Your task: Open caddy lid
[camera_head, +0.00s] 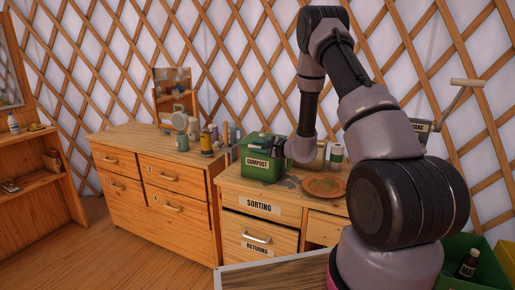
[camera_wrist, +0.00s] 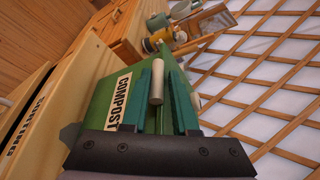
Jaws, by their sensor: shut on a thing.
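The green caddy (camera_head: 258,168) with a white "COMPOST" label stands on the wooden sorting counter. It also shows in the wrist view (camera_wrist: 100,100), with the label along its side. Its lid (camera_head: 257,137) looks down on the box, though my gripper and arm partly cover the view. A pale cylindrical handle (camera_wrist: 156,82) shows at the lid. My gripper (camera_head: 277,149) is at the caddy's upper right, and its green fingers (camera_wrist: 170,92) are shut on the handle in the wrist view. The exact contact is partly hidden.
An orange plate (camera_head: 324,187) lies on the counter right of the caddy, with jars (camera_head: 336,152) behind it. Bottles (camera_head: 206,142) and other items stand close on the left. The lattice wall (camera_head: 240,60) is just behind. Drawers (camera_head: 255,237) sit below.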

